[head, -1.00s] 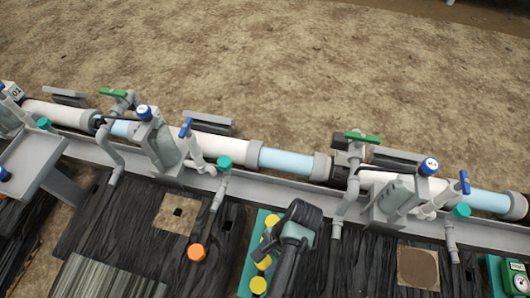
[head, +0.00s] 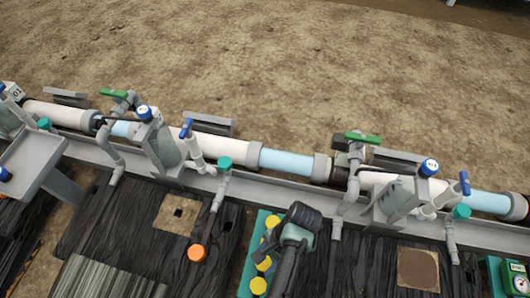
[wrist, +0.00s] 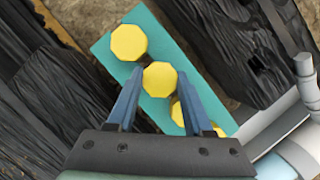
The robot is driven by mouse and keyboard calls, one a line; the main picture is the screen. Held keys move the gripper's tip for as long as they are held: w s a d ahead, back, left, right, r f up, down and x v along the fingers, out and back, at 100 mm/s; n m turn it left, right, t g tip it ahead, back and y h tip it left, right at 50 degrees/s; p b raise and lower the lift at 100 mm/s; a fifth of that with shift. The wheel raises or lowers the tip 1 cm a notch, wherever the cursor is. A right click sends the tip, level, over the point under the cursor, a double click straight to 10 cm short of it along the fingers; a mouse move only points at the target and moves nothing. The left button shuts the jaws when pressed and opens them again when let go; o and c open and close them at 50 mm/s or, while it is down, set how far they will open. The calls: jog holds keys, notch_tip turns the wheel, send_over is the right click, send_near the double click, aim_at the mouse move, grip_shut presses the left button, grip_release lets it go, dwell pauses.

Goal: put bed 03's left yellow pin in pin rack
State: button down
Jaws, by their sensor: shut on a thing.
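The pin rack is a teal board; its bare surface shows in the wrist view (wrist: 100,48) and in the head view (head: 246,276). My gripper (wrist: 160,82) is shut on a yellow pin (wrist: 160,77) with an octagonal head, a blue finger on each side. That pin is over the rack, in line with other yellow pins; I cannot tell whether it is seated. One yellow pin (wrist: 129,42) stands at the upper left, and two more (wrist: 178,113) are partly hidden by the right finger and gripper body. In the head view, my wrist hides the fingertips.
An orange-capped pin (head: 197,253) stands left of the rack on black sheeting. Grey riser pipes (head: 220,190) and the white-and-blue main pipe (head: 285,161) run behind. In the wrist view, a pipe (wrist: 305,85) is close on the right. A green gauge box (head: 515,277) is at far right.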

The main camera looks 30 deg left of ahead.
jog(key=shift+f, duration=0.3)
jog(key=shift+c, duration=1.1)
grip_release()
jog(key=shift+r, duration=0.1)
notch_tip(320, 180, up, 8)
jog(key=p, duration=0.9)
